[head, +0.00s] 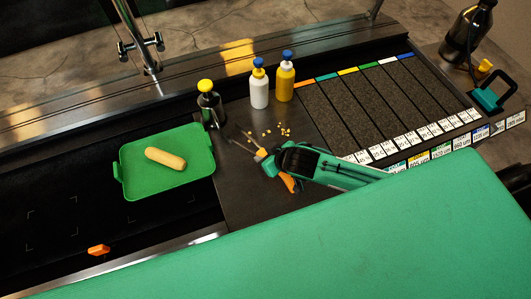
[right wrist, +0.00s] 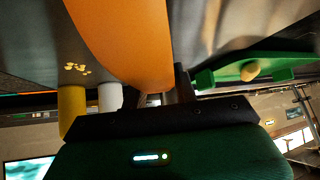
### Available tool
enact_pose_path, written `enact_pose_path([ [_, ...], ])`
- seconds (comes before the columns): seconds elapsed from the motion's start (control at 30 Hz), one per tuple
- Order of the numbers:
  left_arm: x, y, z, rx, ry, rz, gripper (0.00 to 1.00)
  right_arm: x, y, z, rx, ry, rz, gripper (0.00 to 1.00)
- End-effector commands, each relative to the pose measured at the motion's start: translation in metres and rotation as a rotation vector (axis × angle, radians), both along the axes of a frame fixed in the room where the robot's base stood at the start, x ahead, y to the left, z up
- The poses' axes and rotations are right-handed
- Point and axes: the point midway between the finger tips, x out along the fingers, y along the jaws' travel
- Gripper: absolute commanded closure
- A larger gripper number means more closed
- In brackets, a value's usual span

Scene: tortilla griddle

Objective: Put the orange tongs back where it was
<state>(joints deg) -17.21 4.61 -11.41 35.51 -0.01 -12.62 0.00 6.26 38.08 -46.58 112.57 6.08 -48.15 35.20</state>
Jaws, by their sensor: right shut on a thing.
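My right gripper (head: 268,164) reaches in from the right over the dark metal plate. It is shut on the orange tongs (head: 288,183). The tongs' orange part shows beside the fingers, and their thin dark arms point up and left toward the black bottle. In the right wrist view the orange tongs (right wrist: 125,40) look large and close, and the jaws partly hide them. I cannot tell whether the tongs touch the plate. My left gripper is not in view.
A green tray (head: 135,187) with a yellow roll (head: 166,158) lies left of the plate. A black bottle (head: 210,108), a white bottle (head: 259,90) and a yellow bottle (head: 285,82) stand behind. Crumbs (head: 284,132) lie on the plate. A small orange piece (head: 98,250) is at the front left.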

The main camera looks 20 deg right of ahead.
Motion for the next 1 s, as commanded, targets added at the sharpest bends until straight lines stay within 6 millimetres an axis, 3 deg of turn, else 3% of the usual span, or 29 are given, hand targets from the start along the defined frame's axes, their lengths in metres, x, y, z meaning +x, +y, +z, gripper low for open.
enact_pose_path([
  [0.23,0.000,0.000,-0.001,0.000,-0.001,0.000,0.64,0.000,0.000,-0.003,0.001,0.000,-0.001,0.98],
  [0.27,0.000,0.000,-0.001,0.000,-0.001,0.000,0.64,0.000,0.000,-0.003,0.000,0.000,0.000,0.67],
  [0.37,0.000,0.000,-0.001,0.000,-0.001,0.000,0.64,0.000,0.000,-0.003,0.000,0.000,0.000,0.49],
  [0.7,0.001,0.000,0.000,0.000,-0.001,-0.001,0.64,0.000,0.000,0.002,0.000,-0.001,0.000,0.49],
  [1.0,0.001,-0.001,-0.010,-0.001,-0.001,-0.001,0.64,-0.027,-0.013,0.027,0.000,-0.001,0.001,0.49],
])
